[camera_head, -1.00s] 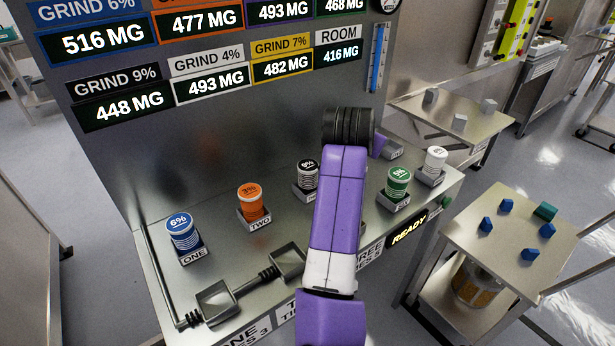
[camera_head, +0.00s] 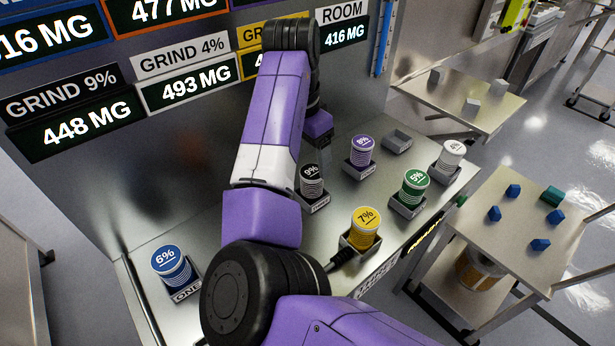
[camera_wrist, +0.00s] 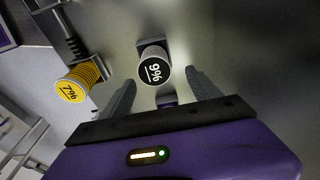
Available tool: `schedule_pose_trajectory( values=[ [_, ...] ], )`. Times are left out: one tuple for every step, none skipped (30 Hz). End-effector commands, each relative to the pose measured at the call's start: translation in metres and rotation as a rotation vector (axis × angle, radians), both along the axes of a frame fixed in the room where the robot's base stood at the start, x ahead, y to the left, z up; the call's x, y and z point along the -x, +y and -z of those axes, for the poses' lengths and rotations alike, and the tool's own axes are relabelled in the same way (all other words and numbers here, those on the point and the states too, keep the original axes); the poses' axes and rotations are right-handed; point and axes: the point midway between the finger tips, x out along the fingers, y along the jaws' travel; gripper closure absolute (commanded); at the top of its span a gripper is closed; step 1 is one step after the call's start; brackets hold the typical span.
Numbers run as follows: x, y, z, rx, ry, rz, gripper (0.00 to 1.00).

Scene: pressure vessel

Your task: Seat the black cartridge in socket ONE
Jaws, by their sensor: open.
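The black 9% cartridge (camera_head: 312,180) stands upright in a holder just right of my forearm in the head view. It also shows in the wrist view (camera_wrist: 154,72). My gripper (camera_wrist: 161,82) is open, with its two fingers on either side of the black cartridge's line and no visible grip on it. Socket ONE (camera_head: 187,294) is at the front left and holds the blue 6% cartridge (camera_head: 169,264).
A yellow 7% cartridge (camera_head: 365,228) stands in a front socket; it is left of the gripper in the wrist view (camera_wrist: 76,86). Purple (camera_head: 360,150), green (camera_head: 414,186) and white (camera_head: 450,156) cartridges stand to the right. An empty grey holder (camera_head: 397,141) is behind them. The upright panel (camera_head: 90,190) rises behind.

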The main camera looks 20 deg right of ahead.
Motion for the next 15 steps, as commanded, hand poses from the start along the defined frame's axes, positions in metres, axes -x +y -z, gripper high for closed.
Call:
schedule_pose_trajectory(
  values=[
    [0.001, 0.0, 0.006, 0.0, 0.004, 0.0, 0.28],
    [0.001, -0.001, 0.009, 0.0, 0.004, 0.0, 0.28],
    [0.001, -0.001, 0.013, 0.0, 0.003, -0.001, 0.28],
    [0.001, -0.002, 0.016, 0.001, 0.002, -0.001, 0.28],
    [0.001, -0.002, 0.019, 0.001, 0.002, -0.001, 0.28],
    [0.001, -0.002, 0.022, 0.001, 0.002, -0.001, 0.28],
    [0.002, -0.002, 0.025, 0.001, 0.002, -0.001, 0.28],
    [0.003, -0.002, 0.028, 0.001, 0.002, -0.001, 0.28],
    [0.004, -0.002, 0.033, 0.001, 0.002, -0.001, 0.28],
    [0.005, -0.002, 0.037, 0.001, 0.002, -0.001, 0.28],
    [0.006, -0.001, 0.041, 0.001, 0.002, -0.002, 0.28],
    [0.008, -0.001, 0.047, 0.001, 0.002, -0.002, 0.28],
    [0.009, -0.001, 0.052, 0.001, 0.002, -0.002, 0.28],
    [0.008, -0.003, 0.057, 0.001, 0.002, -0.001, 0.28],
    [0.008, -0.004, 0.061, 0.0, 0.001, -0.001, 0.28]
  ],
)
